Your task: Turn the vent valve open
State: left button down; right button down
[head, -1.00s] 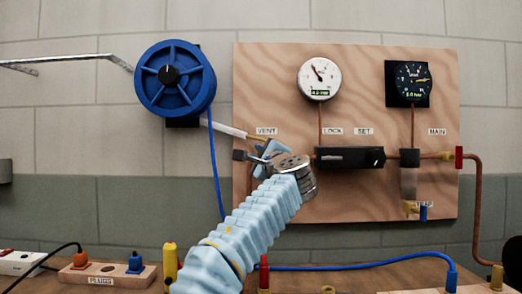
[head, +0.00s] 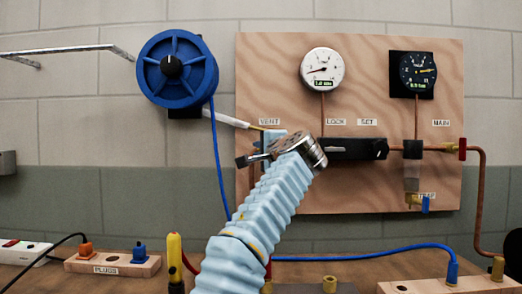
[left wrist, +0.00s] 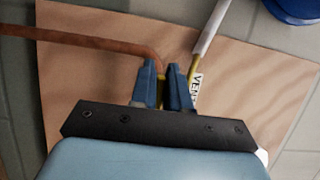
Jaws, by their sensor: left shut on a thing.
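The vent valve sits under the VENT label (head: 269,122) on the wooden panel (head: 400,190). My left gripper (head: 270,140) is at it and hides most of it in the head view. In the left wrist view, the blue fingers of my left gripper (left wrist: 165,85) are shut on a small yellow-brass part of the vent valve (left wrist: 162,92), between a copper pipe and a white-sleeved tube. The valve's exact angle is hidden. The white gauge (head: 322,68) has its needle pointing left and slightly down. My right gripper is not in view.
A black regulator block (head: 352,149) is close right of my gripper. A dark gauge (head: 419,72) and a red-handled main valve (head: 462,149) are farther right. A blue hose reel (head: 177,69) hangs at left. Plugs, hoses and a yellow-handled tool (head: 175,258) are on the bench.

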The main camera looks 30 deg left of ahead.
pick_arm(q)
jog(key=shift+f, duration=0.1)
jog(key=c, duration=1.2)
grip_release()
jog(key=shift+s+d, duration=0.2)
jog(key=shift+d, duration=0.05)
jog(key=b+v, duration=0.4)
jog(key=v, duration=0.9)
jog(key=shift+s+d, duration=0.1)
